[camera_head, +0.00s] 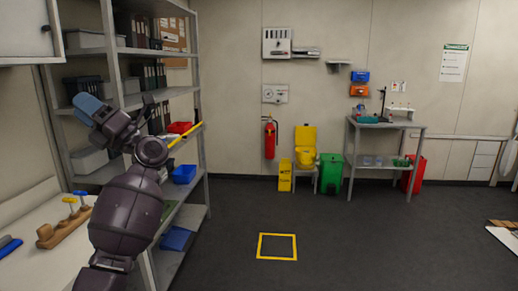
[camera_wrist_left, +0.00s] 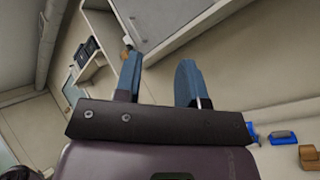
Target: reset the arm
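My left arm (camera_head: 128,215) rises from the bottom left of the head view, raised in front of the grey shelf unit. My left gripper (camera_head: 90,105) is at its upper end, pointing up and left, with blue fingertips. In the left wrist view the two blue fingers of this gripper (camera_wrist_left: 158,78) stand apart with nothing between them, so it is open and empty. My right arm and gripper do not show in either view.
The shelf unit (camera_head: 117,60) with bins and binders stands close behind my left arm. A white bench (camera_head: 40,259) with a wooden block (camera_head: 62,228) is at the lower left. The dark floor around the yellow square (camera_head: 277,259) is clear.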

